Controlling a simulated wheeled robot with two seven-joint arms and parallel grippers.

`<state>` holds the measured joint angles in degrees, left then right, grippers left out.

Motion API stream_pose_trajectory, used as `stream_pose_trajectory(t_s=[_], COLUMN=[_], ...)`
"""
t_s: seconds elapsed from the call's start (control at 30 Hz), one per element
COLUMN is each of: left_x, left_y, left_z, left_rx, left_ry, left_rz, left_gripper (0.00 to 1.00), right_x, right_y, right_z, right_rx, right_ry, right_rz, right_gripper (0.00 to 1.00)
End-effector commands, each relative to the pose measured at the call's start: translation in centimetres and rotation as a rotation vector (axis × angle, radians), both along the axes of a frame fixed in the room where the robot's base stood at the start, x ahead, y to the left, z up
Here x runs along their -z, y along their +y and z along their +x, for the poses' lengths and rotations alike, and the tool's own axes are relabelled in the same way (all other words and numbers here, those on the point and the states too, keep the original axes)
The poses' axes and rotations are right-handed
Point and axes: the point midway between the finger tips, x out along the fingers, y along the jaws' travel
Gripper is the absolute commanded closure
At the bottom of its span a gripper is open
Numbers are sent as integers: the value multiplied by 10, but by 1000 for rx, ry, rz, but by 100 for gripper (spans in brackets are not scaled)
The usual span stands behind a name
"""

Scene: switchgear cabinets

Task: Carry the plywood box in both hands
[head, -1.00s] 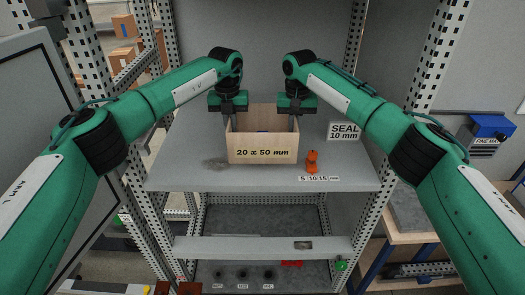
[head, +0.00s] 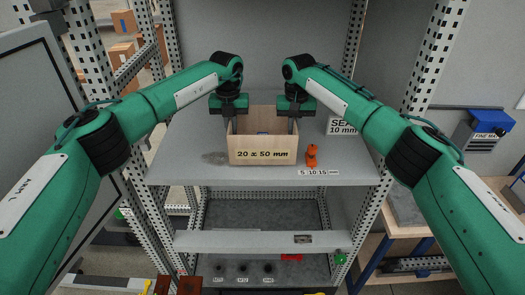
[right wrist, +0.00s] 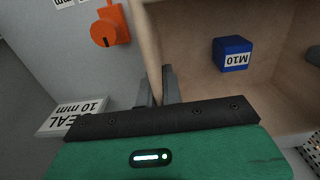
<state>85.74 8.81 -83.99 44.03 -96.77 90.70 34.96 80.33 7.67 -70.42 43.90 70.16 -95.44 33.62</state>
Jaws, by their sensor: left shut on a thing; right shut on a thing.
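The plywood box (head: 263,151), open-topped and labelled "20 x 50 mm", is level at the middle of the grey shelf (head: 180,172). I cannot tell whether its base touches the shelf. My left gripper (head: 231,122) is shut on its left wall, and my right gripper (head: 293,122) on its right wall. In the right wrist view, the right gripper's fingers (right wrist: 158,88) straddle the wall. A blue block (right wrist: 232,54) marked "M10" lies inside the box.
A small orange object (head: 312,155) stands close to the box's right side. A "SEAL 10 mm" label (head: 341,126) is behind my right arm. Perforated posts (head: 415,60) flank the shelf.

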Motion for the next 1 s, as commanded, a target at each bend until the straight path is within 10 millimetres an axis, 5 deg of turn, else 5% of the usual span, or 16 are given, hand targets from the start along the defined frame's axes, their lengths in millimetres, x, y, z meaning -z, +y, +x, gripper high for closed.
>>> stream_pose_trajectory(t_s=[0.23, 0.37, 0.83, 1.0], left_x=[14, 14, 13, -2], left_y=[0, 0, 0, 0], left_z=[0, 0, 0, 1], left_rx=[0, 0, 0, 0], left_ry=[-1, -1, -1, -2], left_rz=[0, 0, 0, -1], left_gripper=[100, 71, 71, 71], right_x=[14, 14, 14, 13], right_y=[0, 0, 0, 0], right_z=[0, 0, 0, 0], right_rx=[1, 1, 0, 0], right_ry=[0, 0, 0, 0], right_rz=[1, 0, 0, 0], right_gripper=[100, 71, 71, 71])
